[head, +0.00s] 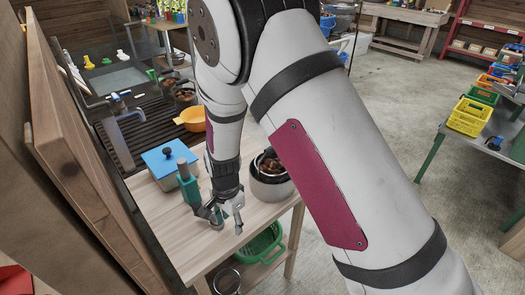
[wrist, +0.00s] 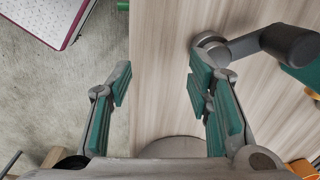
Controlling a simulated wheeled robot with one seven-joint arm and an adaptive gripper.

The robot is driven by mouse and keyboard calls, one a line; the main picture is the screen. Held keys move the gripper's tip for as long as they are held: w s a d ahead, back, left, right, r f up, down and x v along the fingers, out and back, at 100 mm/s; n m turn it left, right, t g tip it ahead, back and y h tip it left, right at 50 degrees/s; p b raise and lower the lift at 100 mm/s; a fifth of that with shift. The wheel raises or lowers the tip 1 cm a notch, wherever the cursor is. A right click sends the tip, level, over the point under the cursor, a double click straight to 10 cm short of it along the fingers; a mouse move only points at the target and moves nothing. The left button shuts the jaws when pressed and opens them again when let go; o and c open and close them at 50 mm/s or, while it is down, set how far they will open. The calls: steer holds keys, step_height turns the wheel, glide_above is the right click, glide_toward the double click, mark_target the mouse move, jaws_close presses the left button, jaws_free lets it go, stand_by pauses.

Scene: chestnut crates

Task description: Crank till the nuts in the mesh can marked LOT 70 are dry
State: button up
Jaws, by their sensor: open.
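My gripper (head: 228,222) points down over the wooden table (head: 185,245), its fingers apart and empty. It also shows in the wrist view (wrist: 160,95), with green finger pads. A green-bodied tool with a grey end (head: 188,185) stands just left of it. In the wrist view, its dark grey arm and round metal end (wrist: 210,42) lie beside the right finger; I cannot tell if they touch. A pale round can (head: 270,188) with brown nuts stands right of my gripper, partly hidden by my arm. No LOT 70 marking is readable, and I cannot identify the mesh can.
A box with a blue lid (head: 165,158) and an orange pan (head: 191,119) stand behind the tool. More containers of brown contents (head: 184,95) stand farther back. A green basket (head: 262,243) sits below the table. A wooden panel (head: 85,175) rises at left.

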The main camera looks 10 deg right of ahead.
steer(key=w+n+b, duration=0.1)
steer(key=d+n, duration=0.1)
steer(key=n, duration=0.1)
steer(key=shift+w+f+b, duration=0.2)
steer(key=shift+w+b, duration=0.15)
steer(key=shift+b, duration=0.05)
steer(key=n, duration=0.1)
steer(key=w+n+b, duration=0.1)
steer(key=w+r+n+b, duration=0.1)
steer(key=n, duration=0.1)
steer(key=shift+d, duration=0.25)
steer(key=s+d+r+p, duration=0.1)
steer(key=d+r, duration=0.1)
steer(key=r, duration=0.6)
steer(key=s+d+r+t+p, duration=0.1)
steer(key=s+d+r, duration=0.1)
steer(key=r, duration=0.7)
steer(key=s+d+r+n+p, duration=0.1)
steer(key=s+d+r, duration=0.1)
steer(key=r, duration=0.6)
steer(key=shift+d+r+t, duration=0.3)
steer(key=shift+d+r, duration=0.1)
steer(key=shift+d, duration=0.5)
